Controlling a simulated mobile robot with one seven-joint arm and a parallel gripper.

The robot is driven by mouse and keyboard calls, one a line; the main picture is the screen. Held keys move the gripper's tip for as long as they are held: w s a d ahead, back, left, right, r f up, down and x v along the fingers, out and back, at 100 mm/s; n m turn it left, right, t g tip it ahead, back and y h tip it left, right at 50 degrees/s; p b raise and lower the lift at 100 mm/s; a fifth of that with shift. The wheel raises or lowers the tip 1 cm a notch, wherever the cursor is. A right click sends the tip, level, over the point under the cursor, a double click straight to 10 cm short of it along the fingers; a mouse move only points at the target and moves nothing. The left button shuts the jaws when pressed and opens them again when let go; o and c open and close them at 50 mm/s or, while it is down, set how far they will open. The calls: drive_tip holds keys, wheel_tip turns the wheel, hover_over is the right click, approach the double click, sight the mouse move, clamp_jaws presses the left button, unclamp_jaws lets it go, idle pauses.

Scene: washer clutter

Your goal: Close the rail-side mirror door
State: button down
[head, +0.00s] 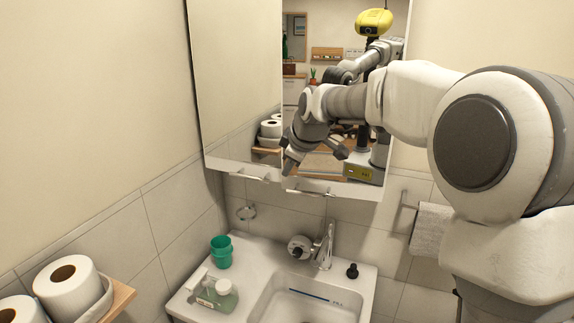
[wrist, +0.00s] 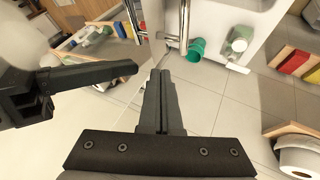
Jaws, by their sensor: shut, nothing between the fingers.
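The mirror cabinet hangs above the sink with two doors. The rail-side mirror door (head: 330,183) is the right one, nearer the towel rail (head: 404,198). Its lower edge sits lower in the picture than that of the left mirror door (head: 235,90), with a step between them; how far it stands open I cannot tell. A bar handle (head: 312,192) runs along its bottom. My gripper (head: 290,160) is in front of this door near its lower left edge. In the wrist view my gripper (wrist: 160,75) is shut and empty, beside its reflection; contact is unclear.
Below are the sink (head: 310,297), faucet (head: 324,247), green cup (head: 221,252) and soap bottle (head: 217,293). A towel (head: 428,229) hangs at the right. Toilet rolls (head: 70,285) stand on a wooden shelf at lower left. My arm covers the right side.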

drive_tip(key=shift+w+d, duration=0.15)
drive_tip(key=shift+w, duration=0.35)
drive_tip(key=shift+w+d+p, duration=0.2)
drive_tip(key=shift+w+p, duration=0.15)
drive_tip(key=shift+w, duration=0.45)
drive_tip(key=shift+w+d+p, duration=0.2)
drive_tip(key=shift+w+p, duration=0.1)
drive_tip(key=shift+w, duration=0.45)
drive_tip(key=shift+r, duration=0.1)
